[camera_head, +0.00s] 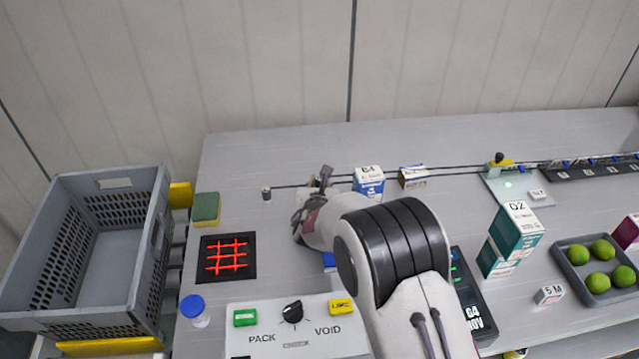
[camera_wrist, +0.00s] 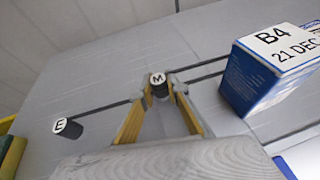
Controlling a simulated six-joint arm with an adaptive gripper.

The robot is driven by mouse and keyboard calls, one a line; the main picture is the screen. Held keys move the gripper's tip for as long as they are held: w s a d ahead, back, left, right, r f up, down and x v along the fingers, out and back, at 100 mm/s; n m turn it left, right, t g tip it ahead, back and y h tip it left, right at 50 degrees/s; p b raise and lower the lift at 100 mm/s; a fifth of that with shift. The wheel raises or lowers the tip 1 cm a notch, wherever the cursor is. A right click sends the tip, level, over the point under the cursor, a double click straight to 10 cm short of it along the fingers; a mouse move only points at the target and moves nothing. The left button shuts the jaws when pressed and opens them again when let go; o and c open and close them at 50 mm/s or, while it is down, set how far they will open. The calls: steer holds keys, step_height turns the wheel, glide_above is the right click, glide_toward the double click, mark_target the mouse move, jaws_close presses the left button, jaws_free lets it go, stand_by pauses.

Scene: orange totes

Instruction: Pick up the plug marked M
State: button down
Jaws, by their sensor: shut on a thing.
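The plug marked M (camera_wrist: 158,79) is dark with a white top and shows at the centre of the wrist view. My gripper (camera_wrist: 159,94) is shut on it, with a yellow-edged finger on each side. A second dark plug, marked E (camera_wrist: 67,127), stands apart to the left, by a dark cable or rod. In the head view my gripper (camera_head: 320,183) is at the back of the table, and the E plug (camera_head: 266,193) shows to its left. The M plug is hard to make out there.
A blue and white box marked B4 (camera_wrist: 272,80) stands close to the right of my gripper. A smaller box (camera_head: 412,177) is farther right. A grey crate (camera_head: 163,215), a sponge (camera_head: 206,208) and a red-grid pad (camera_head: 228,258) lie left. A PACK/VOID panel (camera_head: 270,344) is in front.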

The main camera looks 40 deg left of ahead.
mark_target(319, 178)
step_height(319, 178, up, 18)
steer(key=shift+f, duration=0.2)
stand_by(0.4)
